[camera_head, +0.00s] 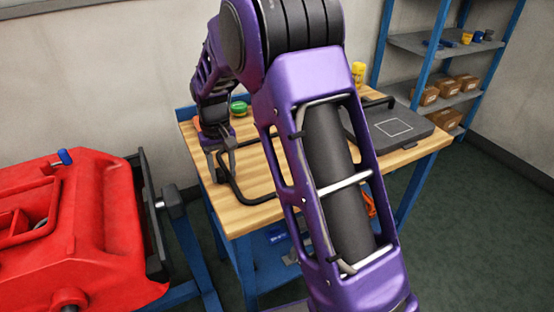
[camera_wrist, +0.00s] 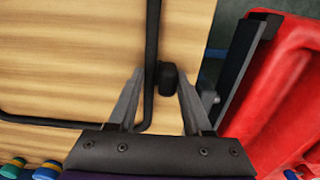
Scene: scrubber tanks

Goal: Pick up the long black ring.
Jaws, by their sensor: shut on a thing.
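The long black ring (camera_head: 235,192) is a thin black bar bent into a long loop on the wooden table, partly hidden behind my arm. In the wrist view, the ring (camera_wrist: 153,40) has one side running up the picture between my fingers and bends left at a lower corner. A short thick black piece (camera_wrist: 168,77) sits beside that bar, also between the fingers; I cannot tell if it joins the ring. My gripper (camera_wrist: 161,72) is shut on the ring. In the head view, my gripper (camera_head: 223,164) points down at the table's left edge.
The wooden table (camera_head: 255,216) also bears a dark flat case (camera_head: 398,134), a yellow bottle (camera_head: 358,73) and a green round thing (camera_head: 239,107). A red tank machine (camera_head: 100,215) stands close on the left. A blue shelf rack (camera_head: 425,65) with boxes stands at back right.

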